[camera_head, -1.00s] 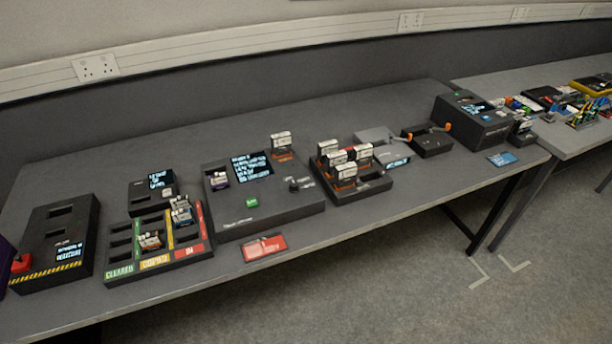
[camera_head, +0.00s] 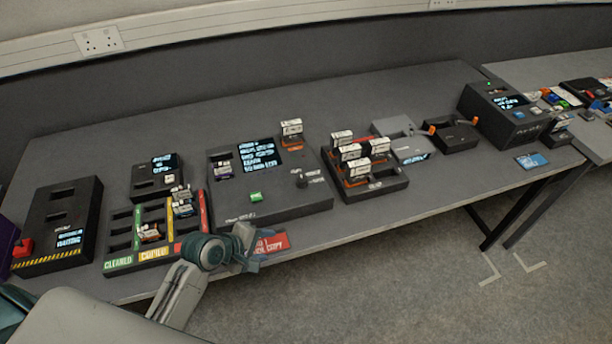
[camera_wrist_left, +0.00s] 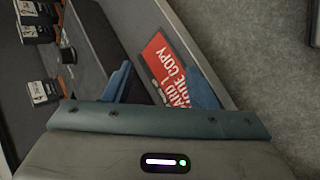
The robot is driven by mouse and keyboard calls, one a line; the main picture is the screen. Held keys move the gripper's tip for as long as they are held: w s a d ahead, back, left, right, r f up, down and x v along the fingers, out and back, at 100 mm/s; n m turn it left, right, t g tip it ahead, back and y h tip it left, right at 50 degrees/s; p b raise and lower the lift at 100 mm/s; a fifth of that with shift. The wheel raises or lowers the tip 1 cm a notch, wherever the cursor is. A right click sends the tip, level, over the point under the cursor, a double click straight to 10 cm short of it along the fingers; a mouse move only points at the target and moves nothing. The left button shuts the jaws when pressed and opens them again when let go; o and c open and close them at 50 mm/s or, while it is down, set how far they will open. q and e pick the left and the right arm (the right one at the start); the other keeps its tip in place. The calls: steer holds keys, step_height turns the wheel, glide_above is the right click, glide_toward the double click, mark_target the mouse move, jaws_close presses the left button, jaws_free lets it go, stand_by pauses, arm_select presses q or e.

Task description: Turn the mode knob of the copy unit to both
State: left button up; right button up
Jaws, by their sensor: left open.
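The copy unit (camera_head: 230,205) is a dark box in the middle of the table with a lit text screen (camera_head: 262,157) and a green button (camera_head: 256,197). Its mode knob (camera_head: 302,180) is a small dark knob on the right part of the top; its pointing direction is too small to read. A dark knob (camera_wrist_left: 68,53) also shows at the upper left of the left wrist view. My left gripper (camera_head: 254,250) is at the table's front edge, left of and nearer than the knob, not touching it. In the left wrist view its blue fingers (camera_wrist_left: 161,86) are apart and empty. My right gripper is out of view.
A red card (camera_head: 272,242) lies in front of the copy unit, beyond my left gripper. A tray of upright cartridges (camera_head: 392,186) stands close right of the unit. A sorting rack (camera_head: 121,263) stands left. Another cartridge (camera_head: 291,128) stands at the unit's back right.

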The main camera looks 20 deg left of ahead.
mark_target(300, 180)
arm_select(q)
steer(key=w+r+n, duration=0.1)
steer(key=w+n, duration=0.1)
steer(key=w+r+n+t+h, duration=0.1)
steer(key=w+n, duration=0.1)
steer(key=w, duration=0.1)
steer(key=w+n+t, duration=0.1)
steer(key=w+n, duration=0.1)
steer(key=n, duration=0.1)
steer(key=shift+w+r+h, duration=0.2)
steer(key=shift+r+h, duration=0.2)
steer(key=w+r+n, duration=0.1)
steer(key=w+n, duration=0.1)
steer(key=w+a+r+n+t, duration=0.1)
steer(key=w+n, duration=0.1)
steer(key=n, duration=0.1)
steer(key=w+r+n+t+h, duration=0.1)
steer(key=w+n, duration=0.1)
steer(key=shift+w+a+r+n, duration=0.25)
steer(key=shift+w+n, duration=0.1)
steer(key=shift+n, duration=0.05)
steer(key=shift+w+d, duration=0.15)
steer(key=shift+w, duration=0.1)
steer(key=p+x, duration=0.1)
steer(key=x, duration=0.9)
steer(key=shift+d+f+p, duration=0.1)
steer(key=shift+p, duration=0.2)
steer(key=c, duration=1)
